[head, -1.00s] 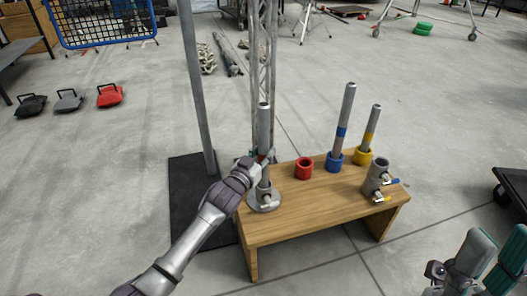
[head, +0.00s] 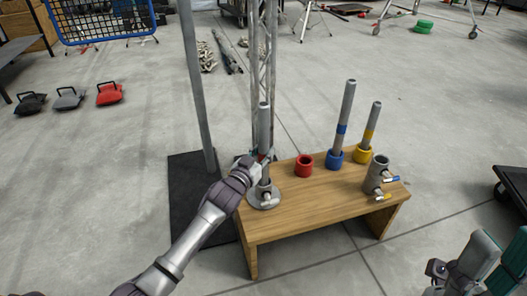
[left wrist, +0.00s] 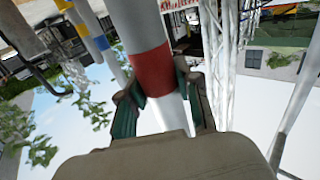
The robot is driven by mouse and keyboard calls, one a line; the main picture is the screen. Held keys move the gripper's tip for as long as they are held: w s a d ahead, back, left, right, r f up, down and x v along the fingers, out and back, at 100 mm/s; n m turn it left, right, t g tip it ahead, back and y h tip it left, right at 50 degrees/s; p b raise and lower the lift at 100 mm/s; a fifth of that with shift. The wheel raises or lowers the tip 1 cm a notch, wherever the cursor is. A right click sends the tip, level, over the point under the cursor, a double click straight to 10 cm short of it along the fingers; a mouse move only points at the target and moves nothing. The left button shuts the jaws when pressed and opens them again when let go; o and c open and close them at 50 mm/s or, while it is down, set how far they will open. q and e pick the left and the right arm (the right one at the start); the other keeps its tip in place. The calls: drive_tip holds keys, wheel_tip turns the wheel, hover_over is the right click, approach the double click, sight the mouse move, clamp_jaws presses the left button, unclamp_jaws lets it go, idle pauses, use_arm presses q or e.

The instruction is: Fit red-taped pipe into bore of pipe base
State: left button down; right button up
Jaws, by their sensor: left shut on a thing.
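The red-taped pipe (head: 264,124) is grey and stands upright over the left end of the wooden bench. Its red band (left wrist: 153,72) shows in the left wrist view. My left gripper (head: 262,160) is shut on the pipe at the band, with a teal finger on each side of it. The pipe base (head: 264,201), a round grey flange with a short collar, stands on the bench directly below the gripper. The pipe's lower end meets the collar in the picture; how deep it sits, I cannot tell. My right gripper (head: 490,264) is at the lower right, empty, its teal fingers apart.
The wooden bench (head: 310,212) holds an empty red socket (head: 304,167), a blue-taped pipe (head: 345,112) in a blue socket, a yellow-taped pipe (head: 371,123) in a yellow socket, and a grey valve fitting (head: 376,174). A post (head: 197,90) and truss (head: 256,75) stand behind.

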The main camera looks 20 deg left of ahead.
use_arm(q)
drive_tip(key=shift+f, duration=0.1)
drive_tip(key=c, duration=0.7)
unclamp_jaws()
drive_tip(key=shift+f, duration=0.1)
drive_tip(key=shift+s, duration=0.3)
drive_tip(key=s, duration=0.3)
drive_tip(key=s+a, duration=0.1)
drive_tip(key=s, duration=0.3)
drive_tip(key=s+a, duration=0.1)
drive_tip(key=s, duration=0.3)
drive_tip(key=shift+s+a, duration=0.1)
drive_tip(key=shift+a, duration=0.05)
